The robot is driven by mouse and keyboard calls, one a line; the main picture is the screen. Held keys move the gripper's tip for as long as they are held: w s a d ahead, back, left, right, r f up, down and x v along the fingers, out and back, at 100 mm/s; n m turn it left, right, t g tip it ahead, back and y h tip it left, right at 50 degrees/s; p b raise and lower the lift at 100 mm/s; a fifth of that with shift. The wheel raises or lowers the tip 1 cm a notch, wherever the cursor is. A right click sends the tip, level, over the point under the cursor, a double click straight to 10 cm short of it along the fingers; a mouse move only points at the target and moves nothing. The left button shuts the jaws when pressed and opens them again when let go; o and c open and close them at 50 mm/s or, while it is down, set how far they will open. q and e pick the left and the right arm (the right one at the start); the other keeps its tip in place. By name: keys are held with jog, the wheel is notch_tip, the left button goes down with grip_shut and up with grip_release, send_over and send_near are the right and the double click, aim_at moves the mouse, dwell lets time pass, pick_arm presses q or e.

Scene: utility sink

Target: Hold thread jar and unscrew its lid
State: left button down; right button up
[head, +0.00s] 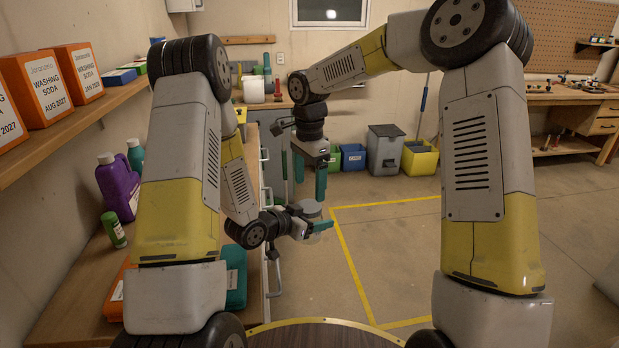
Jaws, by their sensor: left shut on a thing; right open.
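The thread jar (311,209) is small in the head view, and its round grey lid faces up. My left gripper (318,220), the lower one, reaches in from the left and is shut on the jar, with a teal finger across its near side. The jar's body is mostly hidden by the fingers, and its contents are too small to tell. My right gripper (310,183) points down from above with its two teal fingers apart. It is open and empty a little above the lid, apparently without touching it.
A wooden bench (75,290) on the left holds a purple jug (117,188), a green bottle (114,230) and an orange case (117,298). Washing soda boxes (42,87) stand on the shelf above. Bins (384,148) stand at the back. The floor right of the jar is clear.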

aim_at(309, 206)
jog(key=shift+f, duration=3.2)
jog(key=c, duration=1.5)
jog(key=n, duration=0.5)
jog(key=shift+n, duration=0.4)
jog(key=n, duration=0.4)
jog(key=o, duration=1.4)
jog(key=shift+o, duration=0.6)
jog(key=shift+a+r, duration=0.1)
